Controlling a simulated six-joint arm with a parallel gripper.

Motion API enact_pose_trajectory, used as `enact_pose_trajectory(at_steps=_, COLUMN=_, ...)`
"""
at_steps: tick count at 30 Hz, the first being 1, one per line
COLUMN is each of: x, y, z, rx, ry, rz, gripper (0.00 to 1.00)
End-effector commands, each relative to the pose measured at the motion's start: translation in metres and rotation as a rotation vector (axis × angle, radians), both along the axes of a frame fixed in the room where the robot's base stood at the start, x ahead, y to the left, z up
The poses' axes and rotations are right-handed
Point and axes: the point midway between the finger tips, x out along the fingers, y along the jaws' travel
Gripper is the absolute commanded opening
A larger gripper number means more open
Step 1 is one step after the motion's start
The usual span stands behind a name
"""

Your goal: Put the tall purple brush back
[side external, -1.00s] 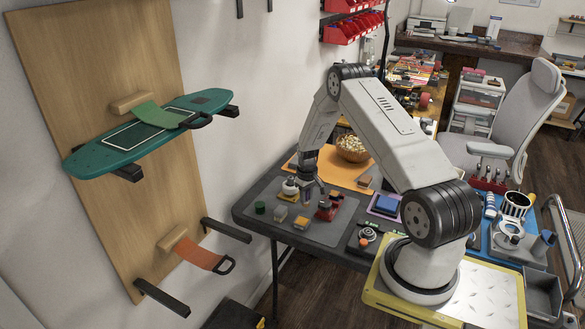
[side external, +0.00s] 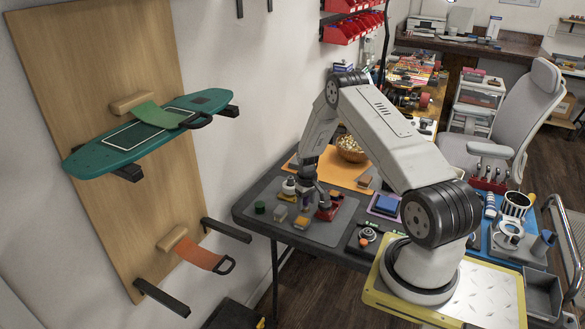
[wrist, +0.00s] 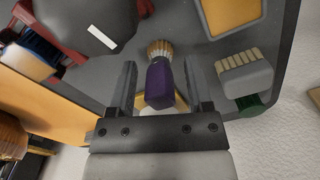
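The purple brush (wrist: 160,84), with a purple handle and tan bristles, shows in the wrist view between the two fingers of my gripper (wrist: 159,70). A gap shows on each side of it, so the fingers are open around it and not closed on it. In the side view my gripper (side external: 309,192) is low over the grey mat (side external: 340,229). There the brush is small and largely hidden by the fingers. I cannot tell whether it touches the mat.
Close by on the mat are a grey block brush (wrist: 245,72), a green cylinder (side external: 260,207), a yellow block (side external: 301,222), a red item (side external: 327,212) and a white round item (side external: 289,186). Behind are an orange sheet (side external: 338,168) and a wicker bowl (side external: 350,150).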

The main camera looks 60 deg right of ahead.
Motion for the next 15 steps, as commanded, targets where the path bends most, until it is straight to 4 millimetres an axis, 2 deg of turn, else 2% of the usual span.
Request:
enact_pose_trajectory(at_steps=8, x=0.0, y=0.0, z=0.003, rx=0.0, ry=-0.001, rz=0.0, gripper=0.65)
enact_pose_trajectory(at_steps=15, x=0.001, y=-0.001, z=0.019, rx=-0.002, ry=-0.001, rz=0.0, gripper=0.65)
